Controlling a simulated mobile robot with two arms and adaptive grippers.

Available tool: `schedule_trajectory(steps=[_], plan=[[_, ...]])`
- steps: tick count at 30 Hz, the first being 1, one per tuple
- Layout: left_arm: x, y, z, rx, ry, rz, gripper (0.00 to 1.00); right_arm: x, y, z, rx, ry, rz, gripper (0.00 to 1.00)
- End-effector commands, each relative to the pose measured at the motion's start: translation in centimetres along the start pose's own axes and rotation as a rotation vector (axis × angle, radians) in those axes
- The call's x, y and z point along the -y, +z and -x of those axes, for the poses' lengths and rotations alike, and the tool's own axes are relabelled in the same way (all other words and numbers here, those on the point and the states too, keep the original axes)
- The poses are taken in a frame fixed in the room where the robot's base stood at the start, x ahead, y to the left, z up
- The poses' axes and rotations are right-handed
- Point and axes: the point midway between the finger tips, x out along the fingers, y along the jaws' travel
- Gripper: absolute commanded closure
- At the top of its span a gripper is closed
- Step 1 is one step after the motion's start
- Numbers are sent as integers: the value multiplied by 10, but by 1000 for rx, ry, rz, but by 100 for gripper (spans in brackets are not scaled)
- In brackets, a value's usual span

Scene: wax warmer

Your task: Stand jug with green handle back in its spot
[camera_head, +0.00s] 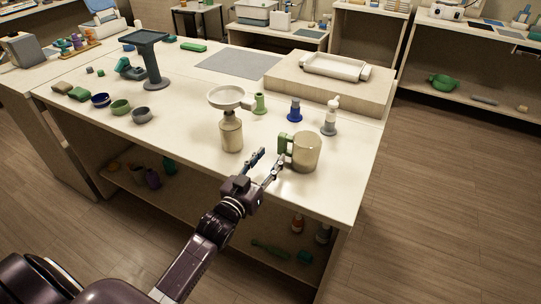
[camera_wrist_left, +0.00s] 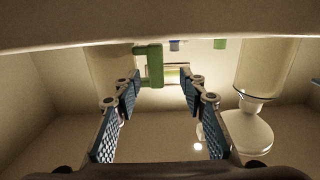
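The jug (camera_head: 306,152) is beige and stands upright near the front right of the table, with its green handle (camera_head: 284,145) on its left side. In the left wrist view, which looks upside down, the green handle (camera_wrist_left: 155,66) shows ahead between the finger lines, and part of the jug (camera_wrist_left: 108,68) is behind a finger. My left gripper (camera_head: 268,159) is open and empty, with its fingertips just in front of the handle; contact cannot be made out. My right gripper is not in view.
A raised block (camera_head: 345,99) is at the back right.

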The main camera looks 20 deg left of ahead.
Motion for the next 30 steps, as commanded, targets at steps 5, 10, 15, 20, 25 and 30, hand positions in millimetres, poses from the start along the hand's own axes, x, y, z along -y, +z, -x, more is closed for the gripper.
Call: schedule_trajectory(steps=[5,10,15,20,25,30], plan=[[0,0,8,2,0,0,62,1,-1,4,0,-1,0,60],[0,0,14,2,0,1,62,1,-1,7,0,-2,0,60],[0,0,21,2,0,1,62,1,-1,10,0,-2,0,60],[0,0,27,1,0,1,62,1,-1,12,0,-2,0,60],[0,0,29,1,0,0,62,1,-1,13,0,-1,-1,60],[0,0,29,1,0,0,62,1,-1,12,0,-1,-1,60]])
